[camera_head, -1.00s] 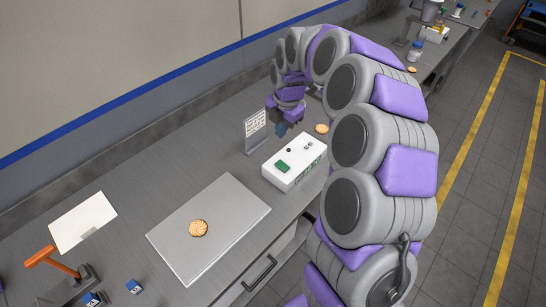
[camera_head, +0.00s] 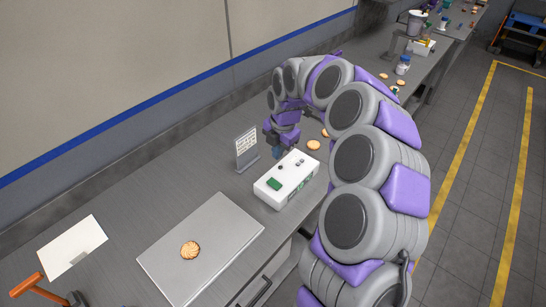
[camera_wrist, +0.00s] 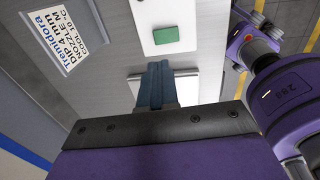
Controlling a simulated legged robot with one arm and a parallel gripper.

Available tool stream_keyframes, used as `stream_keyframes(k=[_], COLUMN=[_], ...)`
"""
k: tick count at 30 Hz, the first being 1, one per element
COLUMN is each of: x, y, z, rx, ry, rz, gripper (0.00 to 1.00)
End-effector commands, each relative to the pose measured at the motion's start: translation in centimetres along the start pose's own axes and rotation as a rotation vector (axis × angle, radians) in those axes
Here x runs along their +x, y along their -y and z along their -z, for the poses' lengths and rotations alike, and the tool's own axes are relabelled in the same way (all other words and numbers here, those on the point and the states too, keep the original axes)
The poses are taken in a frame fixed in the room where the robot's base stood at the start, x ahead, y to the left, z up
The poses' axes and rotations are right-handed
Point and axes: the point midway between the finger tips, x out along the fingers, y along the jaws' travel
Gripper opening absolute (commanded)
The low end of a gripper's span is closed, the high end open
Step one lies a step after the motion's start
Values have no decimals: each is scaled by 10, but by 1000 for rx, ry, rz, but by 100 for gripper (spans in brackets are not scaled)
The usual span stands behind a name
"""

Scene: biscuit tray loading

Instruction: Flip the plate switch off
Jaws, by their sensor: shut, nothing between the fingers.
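A white control box (camera_head: 287,192) stands on the bench with a green rectangular switch (camera_head: 274,184) at its near left end and small dark knobs or toggles at its far end. Which control is the plate switch is not readable. The green switch also shows in the wrist view (camera_wrist: 166,35), on the box's white top. My gripper (camera_head: 277,153) is at the box's far left side, near the small dark controls. Its blue fingers (camera_wrist: 160,80) are shut and empty. Whether they touch the box cannot be told. A grey plate (camera_head: 225,215) with one biscuit (camera_head: 190,250) lies left of the box.
A small sign (camera_head: 246,146) stands behind the box, close to my gripper. Biscuits (camera_head: 313,145) lie beyond the box. A white sheet (camera_head: 72,245) and an orange-handled tool (camera_head: 27,288) are at the lower left. Bare bench lies between the sign and the sheet.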

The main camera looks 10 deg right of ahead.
Motion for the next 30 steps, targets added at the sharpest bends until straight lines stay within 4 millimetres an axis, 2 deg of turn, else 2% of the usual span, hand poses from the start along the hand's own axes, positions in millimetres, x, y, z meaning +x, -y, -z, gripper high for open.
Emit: stream_keyframes(k=[10, 18, 23, 30], x=[63, 112, 126, 127], y=[-3, -1, 0, -2], z=[7, 4, 2, 4], rx=[-3, -1, 0, -2], ry=[3, 2, 1, 4], rz=[10, 5, 2, 3], gripper=[0, 0, 0, 0])
